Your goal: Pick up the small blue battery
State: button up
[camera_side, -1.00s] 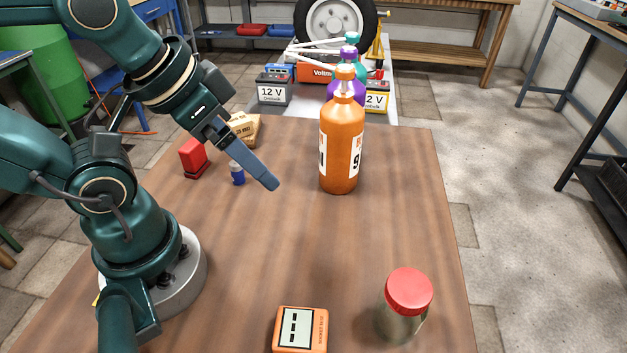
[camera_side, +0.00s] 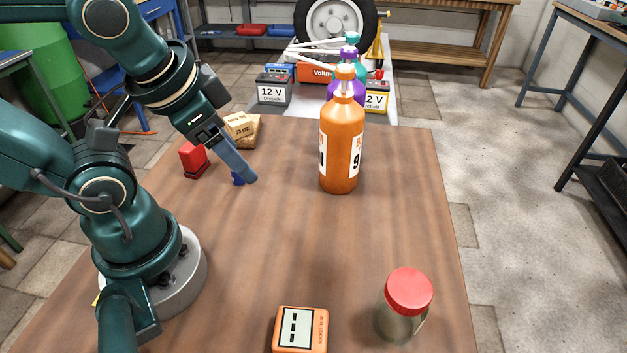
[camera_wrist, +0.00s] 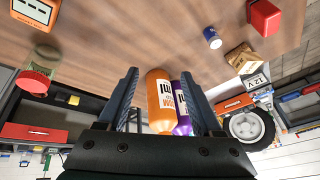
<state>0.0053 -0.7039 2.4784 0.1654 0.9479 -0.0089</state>
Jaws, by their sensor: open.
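The small blue battery (camera_side: 237,180) stands on the wooden table beside the red block, mostly hidden behind my gripper in the side view. In the wrist view the battery (camera_wrist: 213,40) shows whole, blue with a pale end, up and to the right of the fingers and outside the gap between them. My gripper (camera_side: 245,174) points down toward the table; in the side view one finger overlaps the battery, and contact cannot be told. In the wrist view my gripper (camera_wrist: 160,73) has its fingers spread apart with nothing held between them.
An orange multimeter (camera_side: 301,330) and a red-lidded jar (camera_side: 404,305) are nearer the camera. The table's middle is clear.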

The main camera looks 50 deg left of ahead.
jog(key=w+a+f+m+y, duration=0.1)
jog(key=a+f+m+y, duration=0.2)
jog(key=m, duration=0.3)
jog(key=w+a+f+m+g+y, duration=0.1)
jog(key=a+f+m+y, duration=0.2)
jog(key=m, duration=0.3)
jog(key=w+a+f+m+y, duration=0.2)
jog(key=a+f+m+y, duration=0.1)
jog(key=f+m+y, duration=0.2)
jog(key=shift+a+f+m+g, duration=0.15)
jog(key=shift+a+m+g, duration=0.2)
jog(key=shift+m, duration=0.55)
jog(key=shift+s+d+f+m+y, duration=0.1)
jog(key=shift+s+f+m+y, duration=0.2)
jog(key=shift+f+m, duration=0.45)
jog(key=shift+x, duration=2.4)
grip_shut()
